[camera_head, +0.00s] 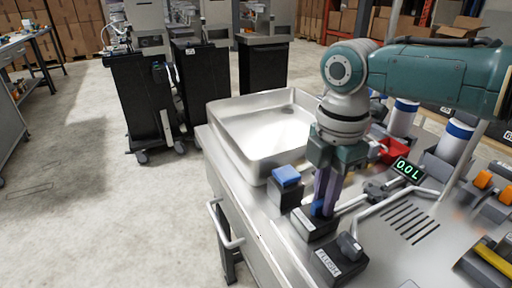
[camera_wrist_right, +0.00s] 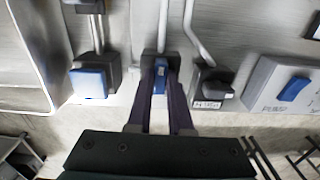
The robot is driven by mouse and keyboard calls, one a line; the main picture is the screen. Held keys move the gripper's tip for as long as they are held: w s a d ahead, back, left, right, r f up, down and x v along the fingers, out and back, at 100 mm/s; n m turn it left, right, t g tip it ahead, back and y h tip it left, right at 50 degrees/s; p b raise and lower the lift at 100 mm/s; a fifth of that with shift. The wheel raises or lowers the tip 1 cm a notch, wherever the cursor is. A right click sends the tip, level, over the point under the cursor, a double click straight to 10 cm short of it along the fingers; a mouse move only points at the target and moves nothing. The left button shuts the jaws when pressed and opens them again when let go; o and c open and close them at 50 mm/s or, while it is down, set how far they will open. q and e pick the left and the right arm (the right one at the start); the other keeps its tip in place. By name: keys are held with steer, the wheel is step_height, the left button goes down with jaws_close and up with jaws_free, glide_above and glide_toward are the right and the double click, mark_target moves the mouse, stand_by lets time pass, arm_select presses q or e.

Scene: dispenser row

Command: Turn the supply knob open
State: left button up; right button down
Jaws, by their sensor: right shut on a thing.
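A blue knob (camera_head: 318,209) sits on a dark valve block (camera_head: 307,228) at the front edge of the metal counter. In the wrist view the blue knob (camera_wrist_right: 160,78) stands upright between the two fingers. My right gripper (camera_head: 325,205) points down and is shut on this knob. Its fingers (camera_wrist_right: 160,95) also show in the wrist view, one on each side of the knob. The block's label is too small to read, so I cannot confirm that this is the supply knob. The fingers hide part of the knob in the head view. My left gripper is not in view.
A blue-topped block (camera_head: 287,179) stands left of the held knob, and a dark labelled block (camera_head: 338,260) right of it. Pipes run behind. A steel basin (camera_head: 240,148) is at the left, a display (camera_head: 407,169) reading 0.0 L behind. A handrail (camera_head: 222,228) runs along the front.

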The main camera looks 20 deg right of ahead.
steer(key=shift+a+n, duration=0.1)
steer(key=shift+n, duration=0.2)
steer(key=c, duration=0.8)
jaws_free()
step_height(320, 180, up, 10)
steer(key=shift+p, duration=0.5)
